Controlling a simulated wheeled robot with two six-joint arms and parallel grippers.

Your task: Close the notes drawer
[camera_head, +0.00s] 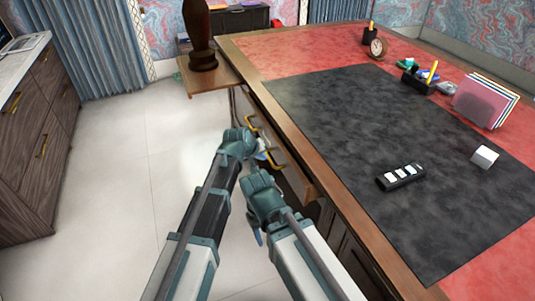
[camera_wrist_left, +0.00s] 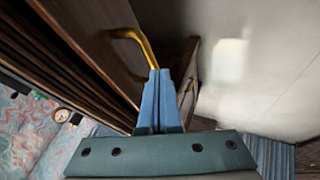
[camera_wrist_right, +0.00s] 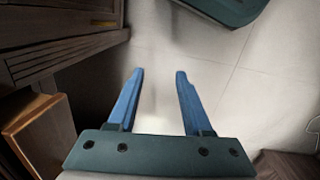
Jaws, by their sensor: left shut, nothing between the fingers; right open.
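My left gripper (camera_head: 262,150) is shut and empty beside the brass handles (camera_head: 275,157). In the left wrist view, its closed blue fingertips (camera_wrist_left: 156,74) are close to a brass handle (camera_wrist_left: 138,42) on a brown drawer front (camera_wrist_left: 95,32); contact is unclear. My right gripper (camera_head: 257,238) hangs low beside the desk. Its fingers (camera_wrist_right: 158,72) are apart and empty over the floor. My arms partly hide the drawers.
The desk top carries a black mat (camera_head: 340,110), a black tray with white pieces (camera_head: 400,178), a white block (camera_head: 484,157) and folders (camera_head: 485,102). A dark statue (camera_head: 201,40) stands on a projecting board (camera_head: 222,76). Pale floor (camera_head: 120,170) lies open at left.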

